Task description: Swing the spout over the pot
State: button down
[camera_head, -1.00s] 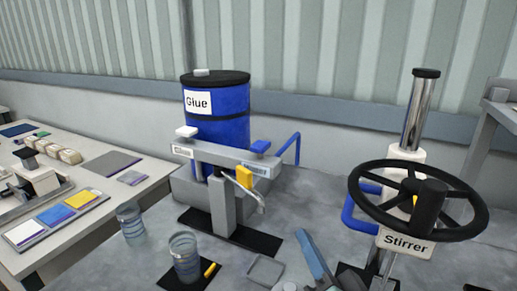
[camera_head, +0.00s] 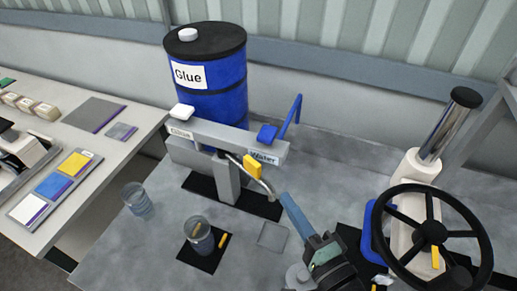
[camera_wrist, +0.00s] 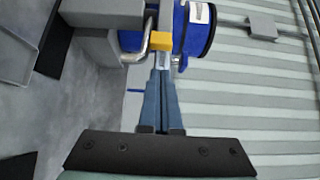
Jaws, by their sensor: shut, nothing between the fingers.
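The spout (camera_head: 259,181) is a thin grey curved pipe with a yellow tab (camera_head: 253,166), under the grey crossbar of a stand. In the wrist view the yellow tab (camera_wrist: 161,41) lies just beyond my fingertips. A clear pot (camera_head: 199,237) stands on a black pad, below and left of the spout's end in the head view. My gripper (camera_head: 284,197) has blue fingers, shut with nothing between them, their tips close to the spout's end. In the wrist view my gripper (camera_wrist: 162,72) points at the tab; I cannot tell whether it touches.
A blue Glue drum (camera_head: 211,85) stands behind the crossbar (camera_head: 215,137), which has white and blue levers. Another clear jar (camera_head: 138,200) stands left of the pot. A black handwheel (camera_head: 432,232) is at the right. A side table (camera_head: 75,190) with colour cards is at the left.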

aim_at(248, 170)
jog(key=shift+p+x, duration=1.55)
jog(key=shift+x, duration=3.2)
jog(key=shift+s+a, duration=0.1)
